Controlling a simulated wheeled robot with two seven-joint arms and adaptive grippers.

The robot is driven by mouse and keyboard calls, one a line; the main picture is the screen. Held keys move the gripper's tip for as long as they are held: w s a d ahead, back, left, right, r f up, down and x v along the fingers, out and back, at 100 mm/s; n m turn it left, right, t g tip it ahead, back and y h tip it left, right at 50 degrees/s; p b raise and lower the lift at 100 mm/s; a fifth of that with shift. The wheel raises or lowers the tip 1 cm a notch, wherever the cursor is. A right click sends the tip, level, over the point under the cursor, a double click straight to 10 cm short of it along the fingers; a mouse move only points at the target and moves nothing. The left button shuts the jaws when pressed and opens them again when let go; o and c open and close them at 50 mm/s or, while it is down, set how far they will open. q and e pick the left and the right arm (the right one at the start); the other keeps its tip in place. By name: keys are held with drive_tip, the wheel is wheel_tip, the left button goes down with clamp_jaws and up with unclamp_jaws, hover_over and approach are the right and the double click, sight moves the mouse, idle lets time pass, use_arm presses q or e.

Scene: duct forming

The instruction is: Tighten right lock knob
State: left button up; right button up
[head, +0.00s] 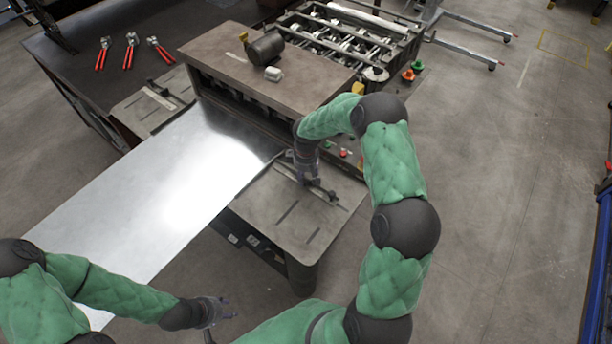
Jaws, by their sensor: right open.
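My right gripper (309,182) points down at the guide on the right side table (290,218) of the forming machine. It is open. The right lock knob is hard to make out; it is small and dark, at or beneath the gripper, and I cannot tell whether the fingers touch it. The dark end of the guide (328,195) shows just right of the gripper. My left gripper (230,308) is low in the picture, away from the machine. Its fingers look apart and empty.
A shiny metal sheet (165,190) runs into the machine (215,55) from the lower left. Red and green buttons (409,74) sit at the machine's right. Red-handled pliers (130,50) lie on the dark table at upper left.

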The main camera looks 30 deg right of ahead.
clamp_jaws()
